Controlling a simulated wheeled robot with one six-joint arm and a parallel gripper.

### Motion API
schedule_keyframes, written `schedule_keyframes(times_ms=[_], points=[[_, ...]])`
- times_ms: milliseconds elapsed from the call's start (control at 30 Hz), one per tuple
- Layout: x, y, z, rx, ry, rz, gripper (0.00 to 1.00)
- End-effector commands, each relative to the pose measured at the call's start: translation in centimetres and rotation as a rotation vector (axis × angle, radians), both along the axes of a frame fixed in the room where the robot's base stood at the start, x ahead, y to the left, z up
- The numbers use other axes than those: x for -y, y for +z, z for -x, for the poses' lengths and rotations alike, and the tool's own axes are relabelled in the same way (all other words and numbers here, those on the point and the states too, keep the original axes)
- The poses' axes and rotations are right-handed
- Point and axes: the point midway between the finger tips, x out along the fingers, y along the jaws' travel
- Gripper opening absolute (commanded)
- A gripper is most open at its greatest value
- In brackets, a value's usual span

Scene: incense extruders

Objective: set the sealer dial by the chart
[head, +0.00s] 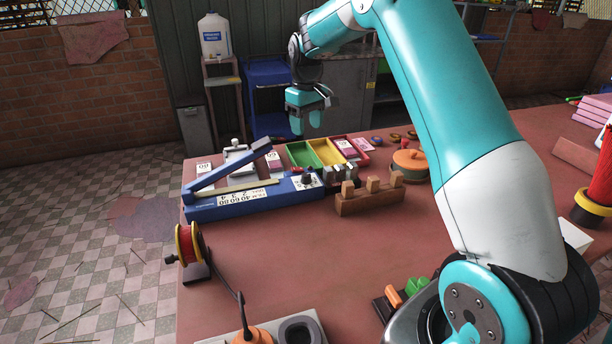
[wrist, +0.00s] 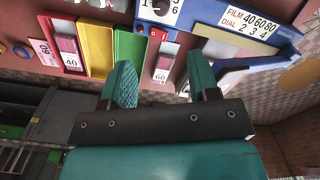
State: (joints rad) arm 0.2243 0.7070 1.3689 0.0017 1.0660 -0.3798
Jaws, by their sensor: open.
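The blue sealer (head: 250,203) lies on the table with its hinged arm raised. Its printed chart (head: 242,196) pairs film 40, 60, 80 with dial 2, 3, 4; the chart also shows in the wrist view (wrist: 250,24). The dial (head: 306,179) has a dark knob on a white numbered face at the sealer's right end. In the wrist view the dial face (wrist: 166,9) is cut off at the top edge; I cannot tell the setting. My gripper (head: 307,118) is open and empty, above and behind the sealer. Its fingers (wrist: 158,72) point toward the table.
A wooden block rack (head: 368,202) stands right of the sealer. A red spool (head: 187,244) stands front left.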

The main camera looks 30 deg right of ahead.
Motion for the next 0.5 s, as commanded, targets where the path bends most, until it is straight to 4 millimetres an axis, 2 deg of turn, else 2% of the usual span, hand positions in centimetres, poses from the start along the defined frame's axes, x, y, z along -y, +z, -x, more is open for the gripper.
schedule_keyframes(times_ms=[500], points=[[-0.2, -11.4, 0.1, -0.004, 0.002, -0.002, 0.55]])
